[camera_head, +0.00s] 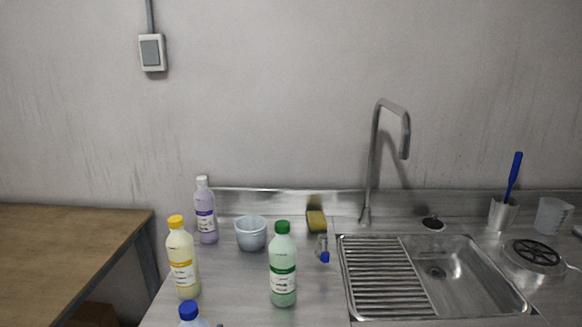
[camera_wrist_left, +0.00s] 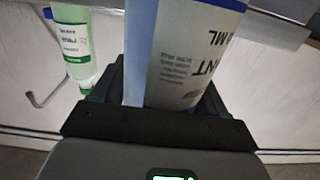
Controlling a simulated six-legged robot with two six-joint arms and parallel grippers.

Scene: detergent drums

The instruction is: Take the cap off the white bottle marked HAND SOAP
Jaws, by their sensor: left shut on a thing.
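My left gripper (camera_wrist_left: 163,98) is shut on a bottle (camera_wrist_left: 185,55) with a white label. The label has a blue band and large print ending in "NT" and "ML", seen upside down in the left wrist view; its cap is not visible there. In the head view a blue-capped bottle (camera_head: 190,314) is cut off by the bottom edge; it may be the same one. I cannot read HAND SOAP on any bottle. My right gripper is not in view.
A yellow-capped bottle (camera_head: 182,258), a white-capped lilac bottle (camera_head: 206,212), a green-capped bottle (camera_head: 283,268) and a bowl (camera_head: 251,234) stand on the counter. A small blue-capped item (camera_head: 323,250) is near a sponge (camera_head: 316,221). A sink (camera_head: 470,280) is right; a wooden table (camera_head: 65,240) is left.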

